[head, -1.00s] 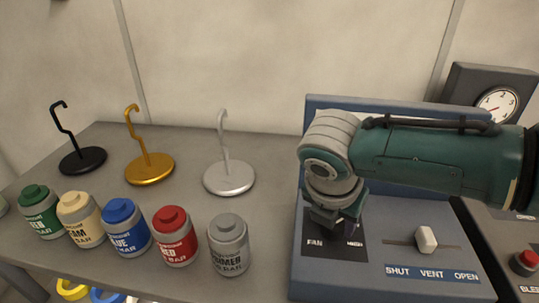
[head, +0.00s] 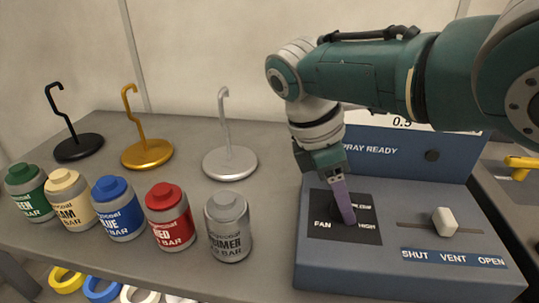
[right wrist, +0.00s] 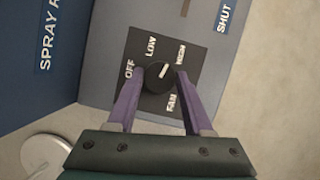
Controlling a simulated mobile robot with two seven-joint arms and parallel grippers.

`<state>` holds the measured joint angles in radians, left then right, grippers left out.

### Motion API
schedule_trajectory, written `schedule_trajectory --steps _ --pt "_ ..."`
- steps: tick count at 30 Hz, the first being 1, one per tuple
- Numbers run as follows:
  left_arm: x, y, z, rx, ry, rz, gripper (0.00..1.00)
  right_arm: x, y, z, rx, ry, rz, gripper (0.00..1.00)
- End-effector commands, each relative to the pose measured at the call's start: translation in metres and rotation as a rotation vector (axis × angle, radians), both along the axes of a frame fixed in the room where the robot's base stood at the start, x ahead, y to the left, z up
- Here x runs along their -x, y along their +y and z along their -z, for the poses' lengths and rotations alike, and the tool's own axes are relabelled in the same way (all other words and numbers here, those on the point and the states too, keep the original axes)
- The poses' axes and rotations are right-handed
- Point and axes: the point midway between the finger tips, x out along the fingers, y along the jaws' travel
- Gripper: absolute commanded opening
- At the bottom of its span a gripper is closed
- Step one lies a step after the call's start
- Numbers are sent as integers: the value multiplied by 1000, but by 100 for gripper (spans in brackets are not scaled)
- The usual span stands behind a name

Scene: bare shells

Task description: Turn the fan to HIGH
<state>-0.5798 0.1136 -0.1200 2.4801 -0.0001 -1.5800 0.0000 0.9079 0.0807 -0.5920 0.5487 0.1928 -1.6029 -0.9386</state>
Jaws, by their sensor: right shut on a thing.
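The fan knob (right wrist: 158,78) is a small dark round knob on a black plate (right wrist: 134,46) marked OFF, LOW, HIGH and FAN. Its white pointer line points up and right in the right wrist view, toward the side between LOW and HIGH. My right gripper (head: 350,221) reaches down to the fan plate (head: 325,235) on the blue-grey console. In the right wrist view its purple fingers (right wrist: 160,82) stand on either side of the knob, shut on it. In the head view the fingers hide the knob. My left gripper is not in view.
The white slider (head: 445,222) marked SHUT, VENT, OPEN is right of the fan plate. The SPRAY READY panel (head: 400,155) rises behind.

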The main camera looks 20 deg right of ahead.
Motion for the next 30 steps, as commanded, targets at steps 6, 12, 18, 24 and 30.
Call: schedule_trajectory --steps 6,12,18,24,30 --pt "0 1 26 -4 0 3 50 -1 -1 5 0 0 160 0" --pt "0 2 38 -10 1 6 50 -1 -1 3 0 0 256 0" --pt "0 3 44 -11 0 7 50 -1 -1 2 1 1 306 0" --pt "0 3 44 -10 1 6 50 -1 -2 1 1 0 321 0" --pt "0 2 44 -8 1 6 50 -1 -2 0 2 1 321 0"
